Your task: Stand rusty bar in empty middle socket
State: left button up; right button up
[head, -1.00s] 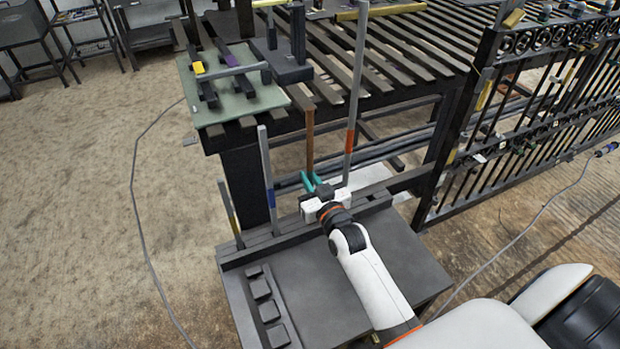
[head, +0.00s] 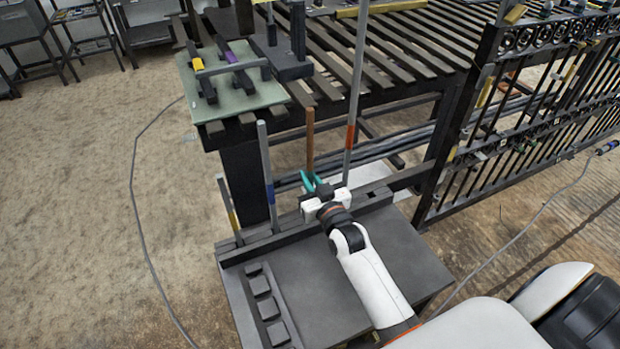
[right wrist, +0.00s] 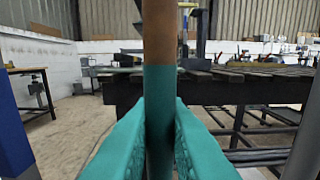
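The rusty bar (head: 310,135) is upright near the dark socket rack (head: 285,240), between a blue-banded bar (head: 265,160) and a taller orange-banded bar (head: 355,85). My right gripper (head: 311,181) is at its lower part. In the right wrist view the bar (right wrist: 160,35) stands upright, rust-brown above a teal band, with the teal fingers (right wrist: 160,115) close against both sides. The gripper appears shut on it. The bar's foot and the middle socket are hidden behind the gripper, so I cannot tell if the foot is in a socket. My left gripper is out of view.
The slatted table (head: 395,60) with a green plate (head: 252,108) stands behind the rack. A barred gate (head: 545,120) is at the right. The grey bench top (head: 400,255) in front is mostly clear, with several dark blocks (head: 262,285) at its left.

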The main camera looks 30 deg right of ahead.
jog(key=o, duration=0.5)
jog(key=shift+o, duration=0.2)
jog(key=shift+f, duration=0.15)
jog(key=s, duration=1.2)
jog(key=shift+a+b, duration=0.35)
